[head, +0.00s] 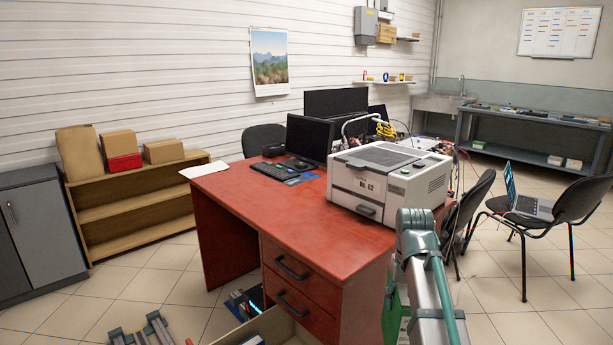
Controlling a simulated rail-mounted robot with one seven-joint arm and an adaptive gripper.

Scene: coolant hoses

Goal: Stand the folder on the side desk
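A green item with a pale patch (391,318) shows low beside the right end of the red-brown desk (232,188). My arm partly covers it, so I cannot tell whether it is the folder or what supports it. A thin white sheet or flat folder (204,169) lies at the desk's far left edge; which it is I cannot tell. I cannot tell which surface is the side desk. My grey-green arm link rises at the lower right, in front of the desk's right end.
A white printer-like machine (388,180), a monitor (309,138) and a keyboard (273,170) occupy the desk. An open box (272,328) is by the drawers. A low shelf (138,205) stands left; a grey bench (535,123) and chairs (575,204) are right.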

